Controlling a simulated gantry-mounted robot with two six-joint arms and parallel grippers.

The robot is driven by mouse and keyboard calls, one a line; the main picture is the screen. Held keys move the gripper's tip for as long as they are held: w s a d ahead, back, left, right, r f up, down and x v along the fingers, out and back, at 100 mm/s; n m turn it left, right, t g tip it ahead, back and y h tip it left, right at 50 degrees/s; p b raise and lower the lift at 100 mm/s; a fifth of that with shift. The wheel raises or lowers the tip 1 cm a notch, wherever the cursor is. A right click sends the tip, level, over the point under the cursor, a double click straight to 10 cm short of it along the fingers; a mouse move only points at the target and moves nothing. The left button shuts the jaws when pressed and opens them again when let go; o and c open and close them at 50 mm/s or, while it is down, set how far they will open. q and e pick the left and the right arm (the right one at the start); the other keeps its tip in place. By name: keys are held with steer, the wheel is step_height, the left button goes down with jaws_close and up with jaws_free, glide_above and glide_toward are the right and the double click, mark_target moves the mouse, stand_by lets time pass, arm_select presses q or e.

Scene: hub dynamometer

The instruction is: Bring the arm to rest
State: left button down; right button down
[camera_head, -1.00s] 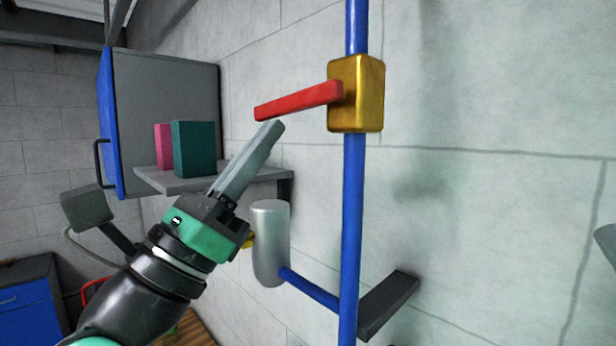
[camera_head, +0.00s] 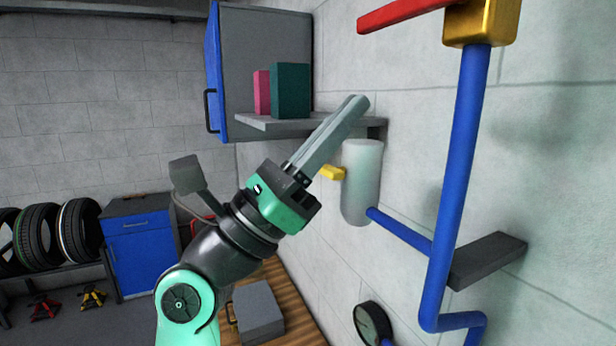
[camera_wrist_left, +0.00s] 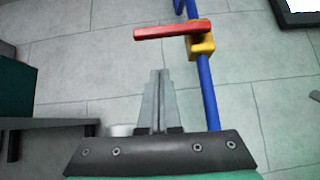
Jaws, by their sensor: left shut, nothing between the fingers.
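My left gripper (camera_head: 357,101) is shut and empty, its fingers pointing up and to the right in the head view. It is in the air in front of the wall, below and left of a red lever (camera_head: 405,14) on a gold valve body (camera_head: 482,22). The fingertips stand apart from the lever. In the left wrist view the shut fingers (camera_wrist_left: 158,76) point up, with the red lever (camera_wrist_left: 172,32) and the gold valve (camera_wrist_left: 200,44) beyond them. My right gripper is not in view.
A blue pipe (camera_head: 459,170) runs down the wall, with a side branch to a silver cylinder (camera_head: 362,180). A grey shelf (camera_head: 270,124) holds a pink box (camera_head: 262,92) and a teal box (camera_head: 290,90). A dark bracket (camera_head: 488,260) juts out near the pipe. A grey case (camera_head: 258,308) sits low down.

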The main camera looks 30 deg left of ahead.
arm_select(q)
steer(key=b+v, duration=0.1)
steer(key=v, duration=0.5)
steer(key=shift+s+f, duration=0.2)
steer(key=shift+s, duration=0.05)
steer(key=shift+a, duration=0.1)
